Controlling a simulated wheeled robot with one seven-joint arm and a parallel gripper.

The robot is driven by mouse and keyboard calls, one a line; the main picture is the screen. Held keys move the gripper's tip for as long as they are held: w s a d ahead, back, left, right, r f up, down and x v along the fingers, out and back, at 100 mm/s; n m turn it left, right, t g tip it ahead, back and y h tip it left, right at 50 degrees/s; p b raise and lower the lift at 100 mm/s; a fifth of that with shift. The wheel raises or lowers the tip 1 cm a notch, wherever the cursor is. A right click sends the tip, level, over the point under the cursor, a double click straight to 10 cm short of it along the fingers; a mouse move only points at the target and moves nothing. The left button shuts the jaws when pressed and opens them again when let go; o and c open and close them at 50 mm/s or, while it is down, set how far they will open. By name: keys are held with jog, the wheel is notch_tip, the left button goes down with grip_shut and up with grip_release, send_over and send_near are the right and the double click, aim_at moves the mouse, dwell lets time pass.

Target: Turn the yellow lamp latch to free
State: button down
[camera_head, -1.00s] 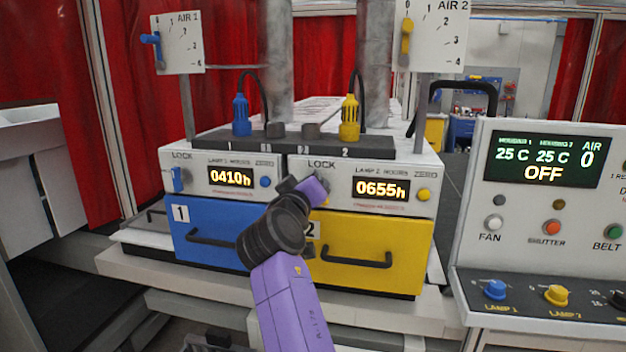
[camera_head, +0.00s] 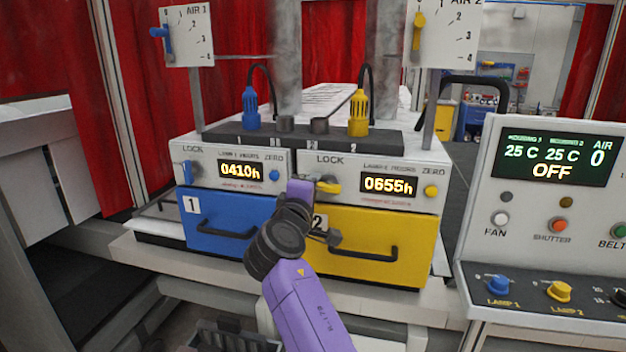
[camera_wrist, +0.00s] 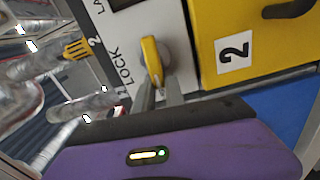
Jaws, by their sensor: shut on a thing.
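The yellow lamp latch (camera_head: 329,187) sits under the word LOCK on the white panel of lamp 2, left of its 0655h display (camera_head: 388,185). It lies about level along the panel. In the wrist view, which is turned sideways, the latch (camera_wrist: 152,62) is a rounded yellow handle. My gripper (camera_head: 313,187) is at the latch's left end. In the wrist view my gripper (camera_wrist: 161,92) has its two grey fingers on either side of the latch's near end, shut on it. The fingertips are partly hidden in the head view.
A yellow drawer (camera_head: 388,229) with a black handle is below the latch. A blue drawer (camera_head: 231,222) and a blue latch (camera_head: 185,172) are to the left. A yellow ZERO button (camera_head: 431,191) is right of the display. A control console (camera_head: 545,220) stands at the right.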

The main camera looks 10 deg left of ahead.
jog(key=shift+w+d+f+n, duration=0.15)
jog(key=shift+d+f+n, duration=0.25)
jog(key=shift+d+f, duration=0.1)
jog(key=c, duration=1.4)
grip_release()
jog(key=shift+r, duration=0.1)
jog(key=shift+a+r, duration=0.2)
jog(key=shift+a, duration=0.05)
jog(key=shift+s+a, duration=0.1)
jog(key=shift+s, duration=0.45)
jog(key=s+b, duration=0.1)
jog(key=s, duration=0.6)
